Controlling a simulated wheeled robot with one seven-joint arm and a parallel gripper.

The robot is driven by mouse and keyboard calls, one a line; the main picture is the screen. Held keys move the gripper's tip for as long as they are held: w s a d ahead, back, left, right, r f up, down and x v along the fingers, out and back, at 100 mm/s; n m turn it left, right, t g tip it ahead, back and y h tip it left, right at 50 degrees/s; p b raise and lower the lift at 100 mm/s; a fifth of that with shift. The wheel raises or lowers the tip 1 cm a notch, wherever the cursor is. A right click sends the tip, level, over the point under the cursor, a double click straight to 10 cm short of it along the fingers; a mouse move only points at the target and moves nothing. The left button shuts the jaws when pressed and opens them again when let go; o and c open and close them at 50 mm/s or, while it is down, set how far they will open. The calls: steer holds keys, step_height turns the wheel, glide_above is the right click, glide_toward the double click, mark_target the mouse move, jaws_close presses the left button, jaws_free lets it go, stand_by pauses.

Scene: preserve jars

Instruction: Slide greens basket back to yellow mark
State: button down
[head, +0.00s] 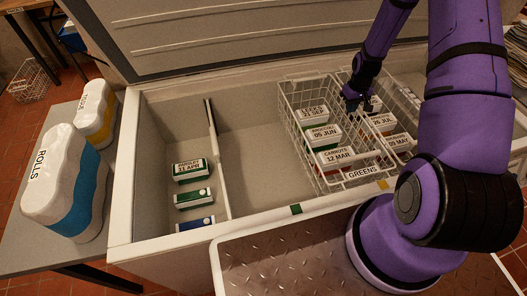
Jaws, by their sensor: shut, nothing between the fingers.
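The greens basket (362,173) is a white wire basket with a GREENS label on its front, inside the open chest freezer, right of centre. It holds white boxes labelled leeks, broccoli and carrots. The yellow mark (382,184) is a small patch on the freezer's front rim, just right of and below the label. My gripper (351,104) is shut and empty, pointing down near the basket's right side, towards the back. Whether its fingers touch the wire, I cannot tell.
Another wire basket (408,103) with boxes lies to the right, partly hidden by my arm. A green mark (295,209) is on the front rim. A divider (217,160) and several boxes are at left. The freezer floor (253,150) between divider and basket is clear.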

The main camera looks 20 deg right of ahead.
steer(key=shift+r, duration=2.2)
steer(key=s+a+r+t, duration=0.15)
steer(key=a+r, duration=0.25)
steer(key=r, duration=0.6)
steer(key=s+a+r, duration=0.2)
steer(key=a+r, duration=0.1)
steer(key=r, duration=0.6)
steer(key=s+a+r+t, duration=0.15)
steer(key=a+r, duration=0.25)
steer(key=r, duration=0.6)
steer(key=s+a+r, duration=0.3)
steer(key=s+r, duration=0.1)
steer(key=s, duration=0.4)
steer(key=s+a+r+t, duration=0.1)
steer(key=s+a+r, duration=0.2)
steer(key=s+r, duration=0.2)
steer(key=s+a+r+t, duration=0.1)
steer(key=s+a+r, duration=0.2)
steer(key=s, duration=0.8)
steer(key=shift+r, duration=0.9)
